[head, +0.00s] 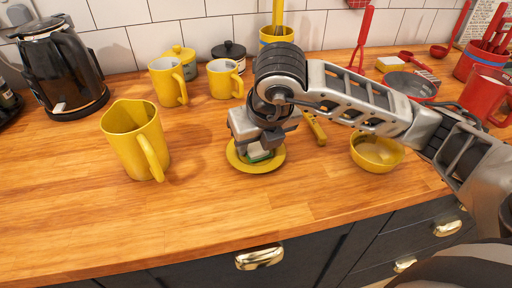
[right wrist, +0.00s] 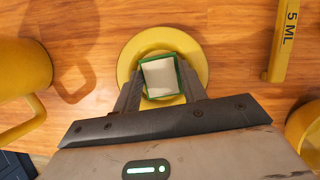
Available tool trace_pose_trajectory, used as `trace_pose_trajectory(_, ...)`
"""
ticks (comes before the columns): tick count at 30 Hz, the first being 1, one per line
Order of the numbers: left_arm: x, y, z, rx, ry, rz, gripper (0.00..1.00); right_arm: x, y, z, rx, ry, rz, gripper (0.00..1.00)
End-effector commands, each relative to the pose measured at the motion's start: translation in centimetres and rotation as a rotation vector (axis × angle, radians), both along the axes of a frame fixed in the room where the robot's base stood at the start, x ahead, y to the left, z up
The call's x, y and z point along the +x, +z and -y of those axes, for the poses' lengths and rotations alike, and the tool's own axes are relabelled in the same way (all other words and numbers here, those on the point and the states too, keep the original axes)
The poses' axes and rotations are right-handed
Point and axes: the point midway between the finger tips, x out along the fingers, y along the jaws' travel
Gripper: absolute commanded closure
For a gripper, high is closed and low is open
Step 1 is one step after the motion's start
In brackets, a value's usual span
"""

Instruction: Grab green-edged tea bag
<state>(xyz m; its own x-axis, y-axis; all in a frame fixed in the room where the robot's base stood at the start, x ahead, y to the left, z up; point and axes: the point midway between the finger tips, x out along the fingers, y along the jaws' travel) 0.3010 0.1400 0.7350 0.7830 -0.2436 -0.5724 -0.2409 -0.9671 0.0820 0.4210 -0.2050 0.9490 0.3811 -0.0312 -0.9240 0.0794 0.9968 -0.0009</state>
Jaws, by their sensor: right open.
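The green-edged tea bag (right wrist: 160,77) is a pale square with a green border. It lies on a small yellow saucer (right wrist: 143,44) on the wooden counter. In the head view the tea bag (head: 257,155) is partly hidden by my right gripper (head: 259,151), and the saucer (head: 241,163) shows around it. In the right wrist view my right gripper (right wrist: 160,95) has its fingers apart, one at each side of the tea bag. I cannot tell whether the fingers touch it. My left gripper is not in view.
A tall yellow pitcher (head: 128,137) stands left of the saucer. A yellow bowl (head: 377,153) stands to the right. A yellow measuring spoon handle (right wrist: 284,40) lies near the saucer. Yellow mugs (head: 167,82) and a black kettle (head: 62,70) stand behind. The front counter is clear.

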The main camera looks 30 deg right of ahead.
Motion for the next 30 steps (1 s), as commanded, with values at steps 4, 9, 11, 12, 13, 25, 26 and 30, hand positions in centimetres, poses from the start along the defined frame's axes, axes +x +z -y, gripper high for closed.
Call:
trace_pose_trajectory(4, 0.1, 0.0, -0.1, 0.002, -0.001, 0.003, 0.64, 0.0, -0.1, 0.0, 0.000, 0.000, 0.001, 0.58)
trace_pose_trajectory(9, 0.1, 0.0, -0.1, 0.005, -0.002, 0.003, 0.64, 0.0, 0.0, 0.0, 0.000, 0.000, 0.001, 0.86)
trace_pose_trajectory(11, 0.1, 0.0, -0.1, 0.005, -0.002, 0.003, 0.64, 0.0, 0.0, 0.0, 0.000, 0.000, 0.001, 0.86)
trace_pose_trajectory(12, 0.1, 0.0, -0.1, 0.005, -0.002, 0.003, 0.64, 0.0, 0.0, 0.0, 0.000, 0.000, 0.001, 0.86)
trace_pose_trajectory(13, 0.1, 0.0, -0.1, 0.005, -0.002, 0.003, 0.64, 0.0, 0.0, 0.0, 0.000, 0.000, 0.001, 0.86)
trace_pose_trajectory(25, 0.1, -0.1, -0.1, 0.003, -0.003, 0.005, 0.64, 0.1, 0.8, 0.0, 0.002, 0.000, 0.004, 0.86)
trace_pose_trajectory(26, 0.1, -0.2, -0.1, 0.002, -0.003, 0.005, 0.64, 0.1, 1.2, -0.1, 0.003, 0.000, 0.005, 0.86)
trace_pose_trajectory(30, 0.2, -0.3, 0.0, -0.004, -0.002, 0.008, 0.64, -0.2, 3.8, 0.1, 0.003, 0.001, 0.008, 0.86)
